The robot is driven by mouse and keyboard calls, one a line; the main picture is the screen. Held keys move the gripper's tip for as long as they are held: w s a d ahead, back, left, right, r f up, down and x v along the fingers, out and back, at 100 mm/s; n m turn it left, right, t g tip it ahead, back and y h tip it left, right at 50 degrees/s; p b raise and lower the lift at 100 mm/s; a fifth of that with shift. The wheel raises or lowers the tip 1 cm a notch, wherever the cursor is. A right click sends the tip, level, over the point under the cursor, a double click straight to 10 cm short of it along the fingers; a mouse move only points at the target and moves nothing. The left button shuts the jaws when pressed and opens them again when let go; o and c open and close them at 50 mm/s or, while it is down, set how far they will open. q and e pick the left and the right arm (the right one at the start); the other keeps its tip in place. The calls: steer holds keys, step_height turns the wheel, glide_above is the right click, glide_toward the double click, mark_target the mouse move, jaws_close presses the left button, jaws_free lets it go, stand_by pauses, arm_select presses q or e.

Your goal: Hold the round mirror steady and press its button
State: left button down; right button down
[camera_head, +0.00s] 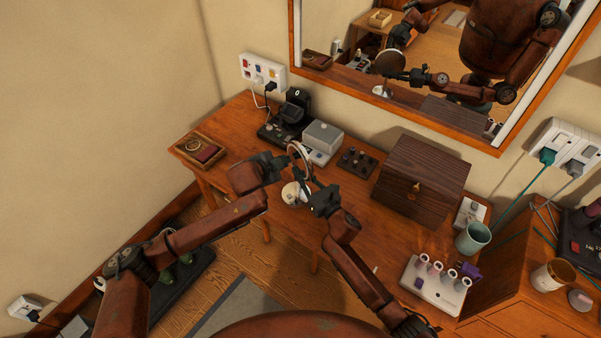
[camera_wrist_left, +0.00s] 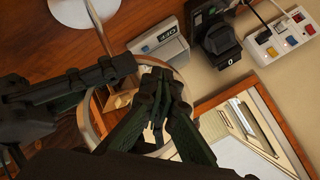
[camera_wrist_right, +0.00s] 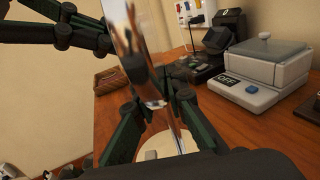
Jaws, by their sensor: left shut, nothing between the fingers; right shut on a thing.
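The round mirror (camera_head: 300,152) stands on a pale round base (camera_head: 291,194) on the wooden dressing table. My right gripper (camera_wrist_right: 155,105) is shut on the mirror's lower rim, which it shows nearly edge-on, with the base (camera_wrist_right: 165,146) below. My left gripper (camera_wrist_left: 158,80) is shut and empty, in front of the mirror's face; its rim (camera_wrist_left: 183,88) shows around the fingers in the left wrist view. I cannot tell whether the fingertips touch it. The base also shows in the left wrist view (camera_wrist_left: 82,10).
Behind the mirror are a grey-lidded device marked OFF (camera_head: 323,136) and a black device (camera_head: 292,108). A small dark panel (camera_head: 357,162) and a wooden box (camera_head: 421,178) stand to the right. A tray (camera_head: 198,150) lies left. A wall mirror (camera_head: 440,60) hangs behind.

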arm_select(q)
steer(key=g, duration=0.2)
glide_above(290, 200)
step_height(290, 200, down, 5)
steer(key=shift+n, duration=0.3)
steer(key=shift+f, duration=4.2)
steer(key=shift+f, duration=0.4)
steer(key=shift+r, duration=0.5)
steer(key=shift+r, duration=2.95)
